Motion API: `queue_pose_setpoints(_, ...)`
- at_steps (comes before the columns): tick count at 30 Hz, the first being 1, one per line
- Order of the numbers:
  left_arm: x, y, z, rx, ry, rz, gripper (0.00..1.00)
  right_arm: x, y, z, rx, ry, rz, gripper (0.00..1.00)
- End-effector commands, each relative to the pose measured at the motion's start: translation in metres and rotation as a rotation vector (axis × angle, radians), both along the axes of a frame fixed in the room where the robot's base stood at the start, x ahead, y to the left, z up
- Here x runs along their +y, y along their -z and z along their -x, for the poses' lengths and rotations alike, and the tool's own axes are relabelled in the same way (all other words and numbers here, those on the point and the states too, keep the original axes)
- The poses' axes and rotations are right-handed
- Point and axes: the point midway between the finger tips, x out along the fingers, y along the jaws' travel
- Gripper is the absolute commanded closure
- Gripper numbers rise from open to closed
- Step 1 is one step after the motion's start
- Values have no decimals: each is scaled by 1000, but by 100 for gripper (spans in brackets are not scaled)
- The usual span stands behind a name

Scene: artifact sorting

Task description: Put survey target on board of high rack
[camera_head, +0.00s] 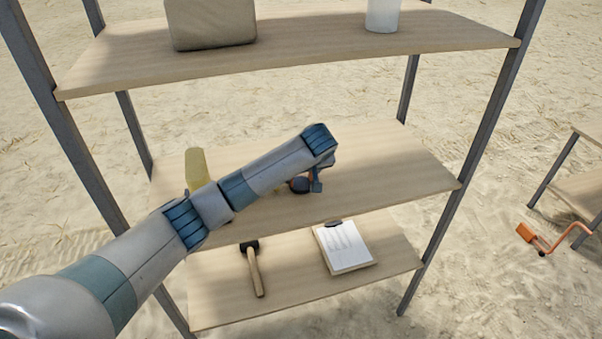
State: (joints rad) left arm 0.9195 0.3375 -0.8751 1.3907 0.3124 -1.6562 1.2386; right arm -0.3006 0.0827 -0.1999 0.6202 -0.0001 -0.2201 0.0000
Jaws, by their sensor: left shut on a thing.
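The high rack has three wooden boards: a top board (330,42), a middle board (405,165) and a bottom board (310,290). My left arm reaches in from the lower left across the middle board. My left gripper (316,181) points down at that board and is mostly hidden behind my own wrist. It is shut on a small, round, dark and orange thing (299,185), which shows only in part. I cannot tell whether this is the survey target, or whether it touches the board. My right gripper is not in view.
A beige bag (211,22) and a white cylinder (383,14) stand on the top board. A yellow thing (196,168) stands left on the middle board. A hammer (254,270) and a clipboard (344,247) lie below. An orange tool (535,238) lies right. Dark posts frame the rack.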

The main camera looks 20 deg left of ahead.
Motion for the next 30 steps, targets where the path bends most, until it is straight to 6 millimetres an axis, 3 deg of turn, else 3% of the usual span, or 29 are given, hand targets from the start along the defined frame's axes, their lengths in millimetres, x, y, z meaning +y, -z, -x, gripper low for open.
queue_pose_setpoints(6,-1,2,0,0,1,1,78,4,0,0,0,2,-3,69)
queue_pose_setpoints(7,0,3,0,1,0,1,45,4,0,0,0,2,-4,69)
queue_pose_setpoints(9,0,2,0,0,1,1,28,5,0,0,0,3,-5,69)
queue_pose_setpoints(23,-1,-2,1,-1,1,0,28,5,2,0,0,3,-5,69)
queue_pose_setpoints(30,-10,-24,13,-3,3,3,28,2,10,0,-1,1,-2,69)
